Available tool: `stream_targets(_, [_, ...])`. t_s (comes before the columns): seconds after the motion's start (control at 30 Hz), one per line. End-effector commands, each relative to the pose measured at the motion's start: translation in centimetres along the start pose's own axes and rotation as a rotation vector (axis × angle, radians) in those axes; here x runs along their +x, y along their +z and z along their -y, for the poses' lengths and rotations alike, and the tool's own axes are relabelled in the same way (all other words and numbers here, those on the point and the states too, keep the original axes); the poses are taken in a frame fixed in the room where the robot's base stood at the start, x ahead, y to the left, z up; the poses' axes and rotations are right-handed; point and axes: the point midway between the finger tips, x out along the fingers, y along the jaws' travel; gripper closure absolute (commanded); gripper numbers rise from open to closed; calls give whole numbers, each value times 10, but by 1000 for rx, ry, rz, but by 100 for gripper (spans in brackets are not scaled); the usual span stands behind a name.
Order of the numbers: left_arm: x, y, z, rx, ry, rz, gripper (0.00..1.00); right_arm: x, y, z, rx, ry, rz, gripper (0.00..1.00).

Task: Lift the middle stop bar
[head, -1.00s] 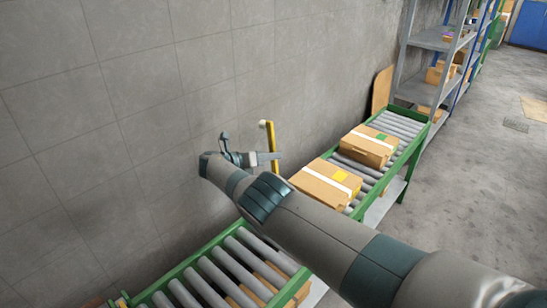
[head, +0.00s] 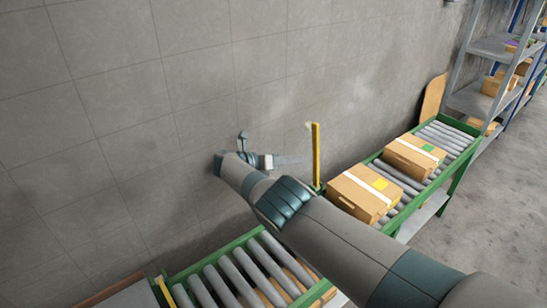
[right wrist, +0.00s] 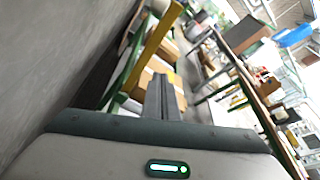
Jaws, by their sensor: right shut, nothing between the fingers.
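The yellow stop bar (head: 316,152) between the two conveyor stretches stands upright near the wall in the head view, with a pale tip beside its top. It also shows as a slanted yellow bar in the right wrist view (right wrist: 153,43). My right gripper (head: 298,160) is just left of the bar in the head view, its narrow fingers pointing toward it with a small gap in the picture. In the right wrist view the fingers (right wrist: 164,95) are together and empty, below the bar. My left gripper is out of view.
A far roller conveyor (head: 451,136) carries two cardboard boxes, the nearer one (head: 364,193) close to the bar. A near roller conveyor (head: 222,280) lies below my arm, with another yellow bar (head: 166,292) at its left. The grey wall (head: 110,110) runs close behind.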

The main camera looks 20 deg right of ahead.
Motion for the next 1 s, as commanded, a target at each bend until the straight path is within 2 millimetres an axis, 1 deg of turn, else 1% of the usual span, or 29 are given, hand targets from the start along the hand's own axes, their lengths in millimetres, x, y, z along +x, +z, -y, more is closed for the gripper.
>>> stream_targets(0.03, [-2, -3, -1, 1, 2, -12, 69, -12, 1, 0, 0, 3, 1, 100])
stream_targets(0.2, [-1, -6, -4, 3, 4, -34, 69, -44, 0, -1, 1, 3, 0, 100])
stream_targets(0.4, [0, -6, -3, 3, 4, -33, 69, -68, 0, -1, 1, 1, 0, 100])
stream_targets(0.6, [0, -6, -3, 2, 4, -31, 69, -76, 0, 0, 1, -1, 0, 100])
stream_targets(1.0, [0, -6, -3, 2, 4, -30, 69, -76, 0, 0, 1, 0, 0, 100])
